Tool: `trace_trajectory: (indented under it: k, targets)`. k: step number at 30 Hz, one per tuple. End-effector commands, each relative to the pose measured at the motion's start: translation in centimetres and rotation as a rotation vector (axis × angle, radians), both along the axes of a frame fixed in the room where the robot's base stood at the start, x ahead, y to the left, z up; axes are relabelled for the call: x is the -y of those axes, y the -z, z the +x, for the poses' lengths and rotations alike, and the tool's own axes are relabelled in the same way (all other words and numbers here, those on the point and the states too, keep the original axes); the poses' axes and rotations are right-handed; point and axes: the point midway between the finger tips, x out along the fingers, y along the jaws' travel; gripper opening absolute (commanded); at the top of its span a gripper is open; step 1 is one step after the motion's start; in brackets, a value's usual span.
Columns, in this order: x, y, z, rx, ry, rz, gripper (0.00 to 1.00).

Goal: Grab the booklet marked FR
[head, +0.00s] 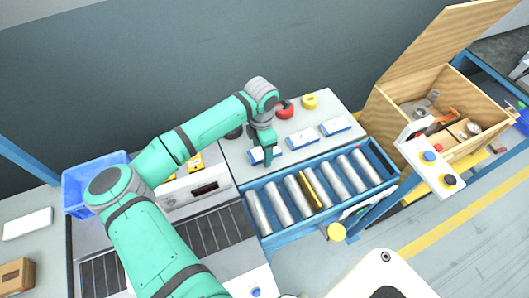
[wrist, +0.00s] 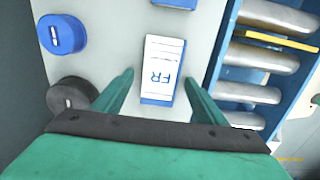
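The booklet marked FR (wrist: 163,62) is white with a blue edge and blue print. In the wrist view it lies on a light grey panel, its letters turned sideways. My gripper (wrist: 160,82) is open, with one finger on each side of the booklet and a gap visible at each side. Whether the fingertips are level with it or above it, I cannot tell. In the head view my gripper (head: 267,154) is over the leftmost booklet (head: 256,156) in a row and partly hides it.
Two similar booklets, a middle one (head: 302,137) and a right one (head: 335,125), lie in the same row. Behind are a red knob (head: 285,112), a yellow knob (head: 310,101) and a blue knob (wrist: 62,34). A roller conveyor (head: 262,214) runs along the front. An open wooden box (head: 385,112) stands right.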

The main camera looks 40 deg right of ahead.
Motion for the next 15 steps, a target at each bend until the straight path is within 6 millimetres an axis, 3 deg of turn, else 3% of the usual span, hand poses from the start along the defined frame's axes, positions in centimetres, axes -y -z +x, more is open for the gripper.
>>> trace_trajectory:
  k: [1, 6, 15]
  targets:
    - [0.01, -0.01, 0.00, 0.000, 0.000, 0.000, 0.56]
    - [0.01, -0.03, 0.00, 0.000, 0.000, 0.000, 0.20]
    - [0.01, -0.16, 0.02, 0.000, 0.000, 0.000, 0.20]
